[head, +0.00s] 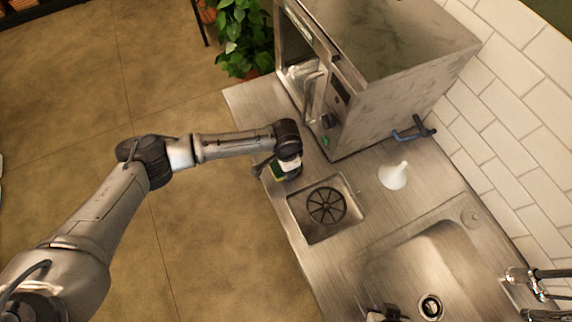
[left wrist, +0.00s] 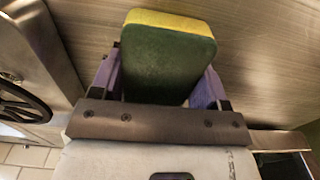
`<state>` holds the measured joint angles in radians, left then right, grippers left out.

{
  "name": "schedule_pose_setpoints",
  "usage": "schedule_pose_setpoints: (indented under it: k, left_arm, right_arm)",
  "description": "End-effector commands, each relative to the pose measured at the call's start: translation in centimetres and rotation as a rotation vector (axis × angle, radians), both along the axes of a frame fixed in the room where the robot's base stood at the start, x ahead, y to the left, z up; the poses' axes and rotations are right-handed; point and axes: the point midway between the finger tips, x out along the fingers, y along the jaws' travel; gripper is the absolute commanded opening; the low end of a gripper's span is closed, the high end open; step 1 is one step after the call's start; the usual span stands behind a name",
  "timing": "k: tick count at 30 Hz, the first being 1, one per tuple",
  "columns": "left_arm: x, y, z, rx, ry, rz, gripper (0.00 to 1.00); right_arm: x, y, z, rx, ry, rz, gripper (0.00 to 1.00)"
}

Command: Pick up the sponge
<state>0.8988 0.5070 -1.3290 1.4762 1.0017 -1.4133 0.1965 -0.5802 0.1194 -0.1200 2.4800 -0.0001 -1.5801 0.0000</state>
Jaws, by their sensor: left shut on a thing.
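The sponge (left wrist: 165,58), dark green with a yellow layer, fills the top middle of the left wrist view. The purple fingers of my left gripper (left wrist: 160,84) press on it from both sides, so the gripper is shut on it. I cannot tell whether the sponge touches the counter. My right gripper (head: 385,314) is cut off by the bottom edge, and its fingers cannot be made out.
A square basin (head: 352,222) with a round black grate (head: 326,205) lies just right of my left gripper. A steel machine (head: 370,110) stands behind. A white funnel (head: 393,176) and a blue-handled tool (head: 412,131) are farther right. A larger sink (head: 455,262) is at lower right.

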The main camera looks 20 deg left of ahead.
Motion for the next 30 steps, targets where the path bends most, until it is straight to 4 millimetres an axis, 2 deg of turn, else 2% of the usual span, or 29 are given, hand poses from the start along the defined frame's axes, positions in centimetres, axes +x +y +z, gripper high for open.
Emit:
schedule_pose_setpoints:
  k: [1, 4, 14, 19, 23, 24, 30]
  left_arm:
    - [0.0, 0.0, 0.0, 0.000, 0.000, 0.000, 0.56]
    - [0.0, 0.0, 0.0, 0.000, 0.000, 0.000, 0.46]
    - [0.0, 0.0, 0.4, -0.001, -0.001, 0.000, 0.46]
    - [0.1, 0.0, 1.9, -0.001, -0.001, -0.001, 0.46]
    - [0.1, 0.0, 4.3, -0.003, -0.003, -0.002, 0.46]
    - [-0.2, -1.2, 4.6, -0.006, -0.002, -0.005, 0.46]
    - [-1.4, -5.3, 7.1, -0.004, -0.002, -0.005, 0.46]
  right_arm:
    - [0.0, 0.0, 0.0, 0.000, 0.000, 0.000, 0.00]
    - [0.0, 0.0, 0.0, 0.000, 0.000, 0.000, 0.00]
    - [0.0, 0.0, 0.0, 0.000, 0.000, 0.000, 0.00]
    - [0.0, 0.0, -0.2, 0.000, 0.000, 0.000, 0.00]
    - [0.0, 0.0, -0.4, 0.000, 0.000, 0.000, 0.00]
    - [0.0, 0.0, -0.5, -0.001, 0.000, 0.000, 0.00]
    - [0.0, 0.0, -0.9, 0.001, 0.000, 0.000, 0.00]
